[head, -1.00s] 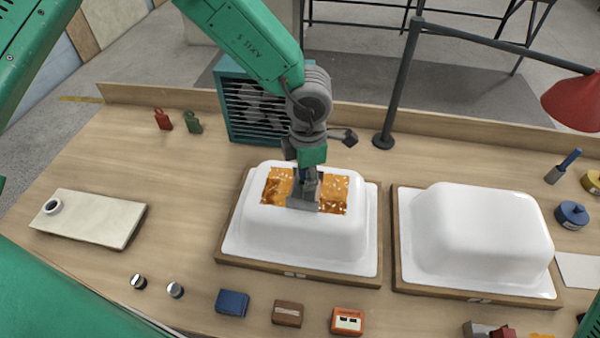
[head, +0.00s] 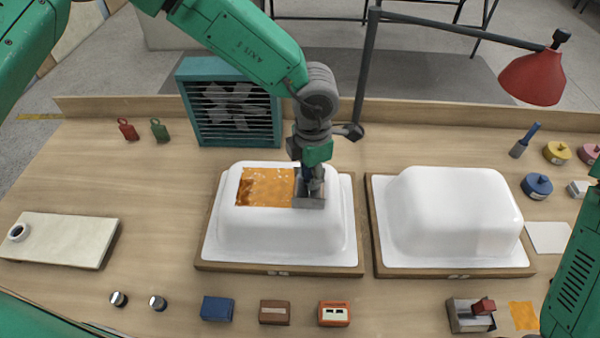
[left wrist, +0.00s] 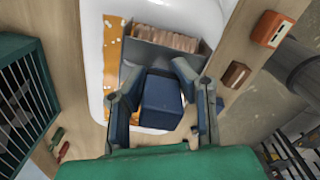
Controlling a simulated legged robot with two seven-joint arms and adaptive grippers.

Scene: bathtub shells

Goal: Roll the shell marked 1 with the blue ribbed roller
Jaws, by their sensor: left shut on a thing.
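The left white shell (head: 280,238) lies upside down on a wooden-edged board, with an orange patch (head: 265,187) on its flat top. The small mark on the board's front edge is too small to read. My left gripper (head: 312,183) is shut on the blue handle (left wrist: 162,102) of the roller, whose grey frame (head: 309,203) is over the right end of the patch. The left wrist view shows its pale ribbed drum (left wrist: 165,39) low at the shell top beside an orange strip (left wrist: 112,45); contact cannot be told. My right gripper is out of view.
A second white shell (head: 455,215) stands on a board to the right. A fan box (head: 230,105) and a red lamp (head: 533,78) stand behind. A red-handled tool (head: 470,315), an orange sheet (head: 524,316) and small boxes (head: 275,312) lie in front.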

